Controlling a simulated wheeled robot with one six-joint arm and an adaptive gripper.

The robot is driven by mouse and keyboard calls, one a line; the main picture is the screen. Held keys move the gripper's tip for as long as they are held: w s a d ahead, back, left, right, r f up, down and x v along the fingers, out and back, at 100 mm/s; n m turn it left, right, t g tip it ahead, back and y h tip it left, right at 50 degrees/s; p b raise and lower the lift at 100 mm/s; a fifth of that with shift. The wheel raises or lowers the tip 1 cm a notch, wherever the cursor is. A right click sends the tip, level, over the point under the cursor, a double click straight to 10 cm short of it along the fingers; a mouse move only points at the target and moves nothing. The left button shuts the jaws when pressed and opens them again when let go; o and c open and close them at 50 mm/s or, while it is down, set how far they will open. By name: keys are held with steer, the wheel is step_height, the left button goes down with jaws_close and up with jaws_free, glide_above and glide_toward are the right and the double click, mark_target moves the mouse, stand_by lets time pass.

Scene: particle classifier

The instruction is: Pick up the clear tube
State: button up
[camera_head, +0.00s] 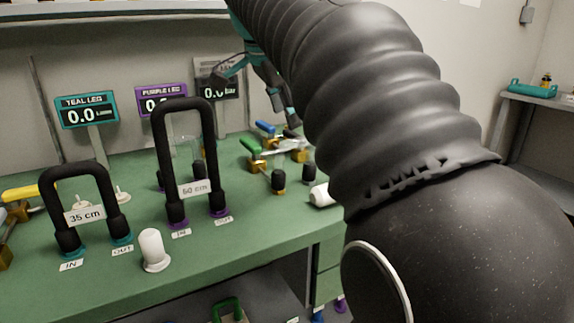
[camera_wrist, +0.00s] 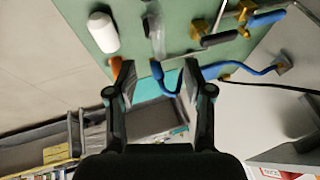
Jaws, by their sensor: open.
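A translucent, clear tube-like piece (camera_wrist: 156,32) shows at the top of the wrist view, beside a white cylinder (camera_wrist: 103,33) and over the green bench. It lies beyond my fingertips, roughly in line with the gap between them. My gripper (camera_wrist: 160,82) is open, with nothing between its fingers. In the head view my gripper is above the back of the bench, partly hidden by my arm. A faint clear vessel (camera_head: 184,146) stands there behind the purple-footed black arch (camera_head: 187,150); I cannot tell whether it is the same piece.
A teal-footed black arch (camera_head: 77,200) stands at the left. A white knob (camera_head: 153,250) is near the front edge, and a white cylinder (camera_head: 322,195) lies at the right edge. Valves with blue and green handles (camera_head: 268,128) stand behind. A blue hose (camera_wrist: 238,69) crosses near my right finger.

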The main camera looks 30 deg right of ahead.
mark_target(294, 143)
steer(key=x, duration=0.9)
steer(key=shift+a+f+b, duration=0.15)
steer(key=shift+f+b, duration=0.05)
steer(key=shift+b, duration=0.15)
steer(key=shift+c, duration=0.3)
jaws_close()
